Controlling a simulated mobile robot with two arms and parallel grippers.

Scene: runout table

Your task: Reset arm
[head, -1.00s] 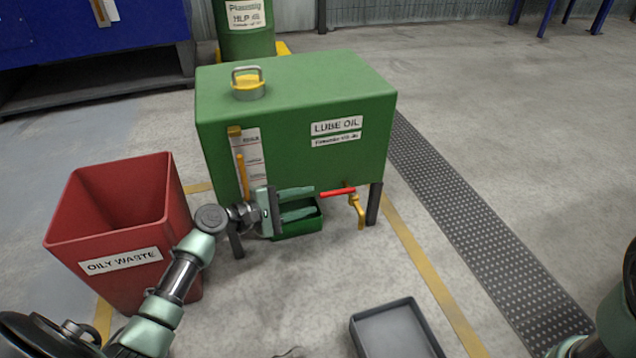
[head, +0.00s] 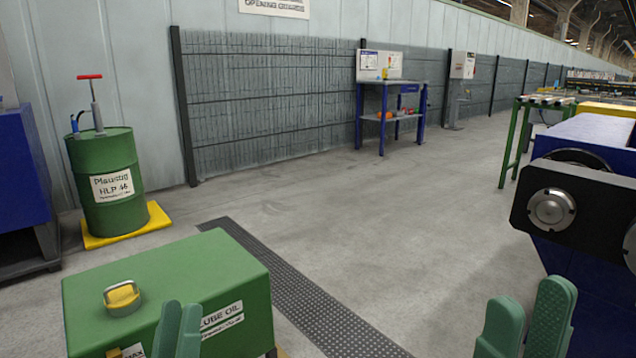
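My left gripper (head: 177,330) shows at the bottom of the head view, its two green fingers pointing up in front of the green lube oil tank (head: 170,285). A narrow gap shows between its fingers, and nothing is seen in it. My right gripper (head: 525,318) is at the bottom right, two green fingers pointing up with a small gap and nothing seen between them. The lower parts of both grippers and both arms are cut off by the frame. The tank has a yellow cap with a metal handle (head: 122,297) on top.
A green drum (head: 107,185) with a red-handled pump stands on a yellow pallet (head: 150,222) at left. A blue machine with a dark roller end (head: 560,208) stands at right. A blue workbench (head: 390,105) is by the far fence. The middle floor is clear.

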